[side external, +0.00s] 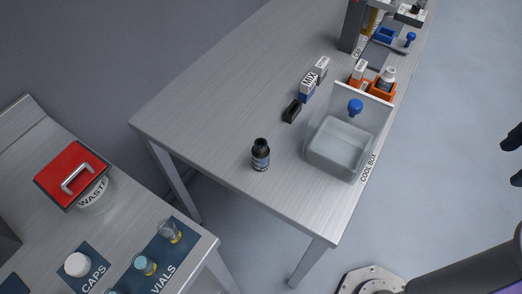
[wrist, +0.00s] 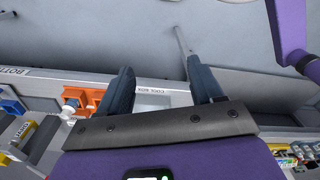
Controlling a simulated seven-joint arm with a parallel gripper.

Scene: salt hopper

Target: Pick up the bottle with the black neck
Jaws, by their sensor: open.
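The bottle with the black neck (side external: 260,155) stands upright on the grey bench near its front left corner in the side external view. It has a dark body with a pale label band. I cannot make it out in the wrist view. My gripper (side external: 515,158) is at the right edge of the side external view, out past the bench and far from the bottle. Its two dark fingers also show in the wrist view (wrist: 164,82), spread apart with nothing between them.
The clear cool box (side external: 342,163), lid raised with a blue knob, stands right of the bottle. A small black block (side external: 292,111), labelled cartons (side external: 308,87) and an orange rack (side external: 380,91) holding a white-topped bottle stand behind. A lower table holds a red-lidded waste bin (side external: 72,174) and vials.

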